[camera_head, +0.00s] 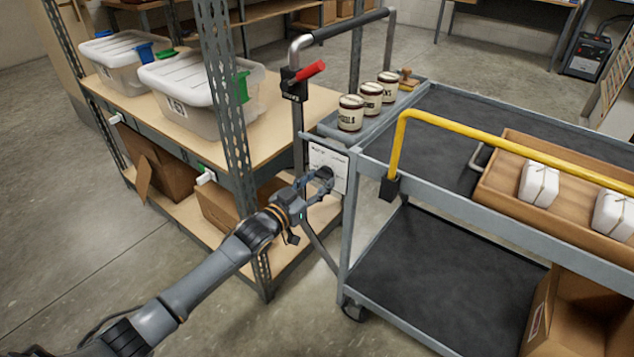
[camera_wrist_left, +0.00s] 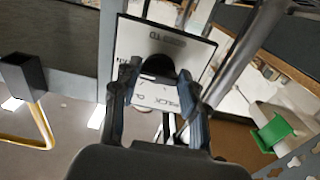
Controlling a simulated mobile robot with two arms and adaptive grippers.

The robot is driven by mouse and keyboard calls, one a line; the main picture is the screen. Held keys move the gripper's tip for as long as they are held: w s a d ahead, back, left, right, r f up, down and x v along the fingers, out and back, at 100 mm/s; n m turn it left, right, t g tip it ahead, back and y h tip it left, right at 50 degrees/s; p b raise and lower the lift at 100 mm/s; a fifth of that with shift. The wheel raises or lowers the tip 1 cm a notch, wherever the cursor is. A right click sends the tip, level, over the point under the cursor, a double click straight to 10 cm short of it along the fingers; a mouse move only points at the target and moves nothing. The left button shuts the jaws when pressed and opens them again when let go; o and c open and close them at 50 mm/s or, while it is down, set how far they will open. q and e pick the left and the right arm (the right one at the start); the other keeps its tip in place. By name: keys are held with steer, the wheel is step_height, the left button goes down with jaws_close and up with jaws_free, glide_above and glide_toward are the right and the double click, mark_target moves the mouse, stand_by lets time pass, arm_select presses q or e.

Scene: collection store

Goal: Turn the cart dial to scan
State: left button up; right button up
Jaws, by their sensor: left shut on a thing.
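The cart (camera_head: 350,225) is grey metal, and a white label plate (camera_head: 342,160) is fixed to its near left end. The black dial (camera_head: 325,173) sits on this plate, partly hidden by my left gripper (camera_head: 318,182). My left gripper is shut on the dial. In the left wrist view the two fingers stand on either side of the dark dial (camera_wrist_left: 157,66). I cannot tell which mark the dial points to. My right gripper is not in view.
A shelf (camera_head: 268,115) with lidded bins stands close left of the cart; its upright (camera_head: 222,80) is near my arm. A red-handled lever (camera_head: 308,73), a yellow rail (camera_head: 480,130), several jars and a wooden tray (camera_head: 490,195) are on the cart. Floor at left is open.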

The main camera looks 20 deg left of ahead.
arm_select(q)
steer(key=shift+f, duration=0.1)
steer(key=o, duration=1.1)
steer(key=shift+o, duration=0.2)
steer(key=shift+s, duration=0.1)
steer(key=v, duration=1.2)
